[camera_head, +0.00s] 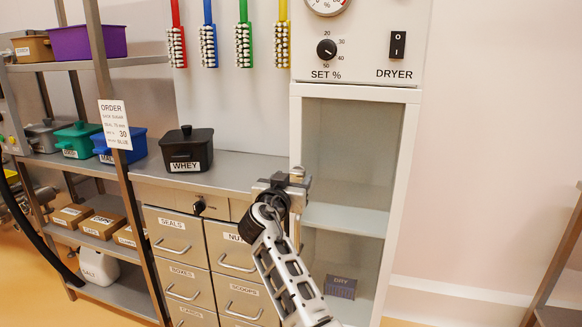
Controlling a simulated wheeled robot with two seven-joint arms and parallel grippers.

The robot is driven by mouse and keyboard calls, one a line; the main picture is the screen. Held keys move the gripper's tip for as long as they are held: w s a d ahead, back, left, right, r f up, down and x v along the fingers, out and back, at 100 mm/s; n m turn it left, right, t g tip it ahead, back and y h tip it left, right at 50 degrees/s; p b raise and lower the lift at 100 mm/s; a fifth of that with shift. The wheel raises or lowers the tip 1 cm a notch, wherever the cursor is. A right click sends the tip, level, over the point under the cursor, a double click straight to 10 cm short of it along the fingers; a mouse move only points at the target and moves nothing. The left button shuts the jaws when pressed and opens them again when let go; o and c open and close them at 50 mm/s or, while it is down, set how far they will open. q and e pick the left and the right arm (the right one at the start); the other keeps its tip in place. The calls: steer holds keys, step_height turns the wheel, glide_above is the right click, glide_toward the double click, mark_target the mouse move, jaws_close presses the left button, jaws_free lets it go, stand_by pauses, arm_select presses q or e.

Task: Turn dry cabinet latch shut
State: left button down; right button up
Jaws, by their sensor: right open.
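The dry cabinet (409,170) is the tall white-framed unit right of the counter, under the dryer panel. Its inside shows, with shelves and a small grey box marked DRY (341,288); I cannot tell whether clear glass covers the front. My right gripper (290,183) is open at the cabinet's left front edge, its arm rising from the bottom middle. Small metal parts show around its fingers, but I cannot tell the latch from the gripper there. The latch's position is not clear, and the gripper hides part of that edge. My left gripper is out of view.
The dryer panel (370,65) has a SET % knob (326,49) and a black switch (397,45). Left are a counter with a black WHEY tub (187,150), labelled drawers (182,240) and a metal rack (108,80). Bare wall lies right of the cabinet.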

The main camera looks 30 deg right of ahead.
mark_target(297, 174)
steer(key=shift+x, duration=1.4)
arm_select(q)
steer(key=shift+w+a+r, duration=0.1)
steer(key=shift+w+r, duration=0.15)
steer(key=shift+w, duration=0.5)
arm_select(e)
steer(key=c, duration=1)
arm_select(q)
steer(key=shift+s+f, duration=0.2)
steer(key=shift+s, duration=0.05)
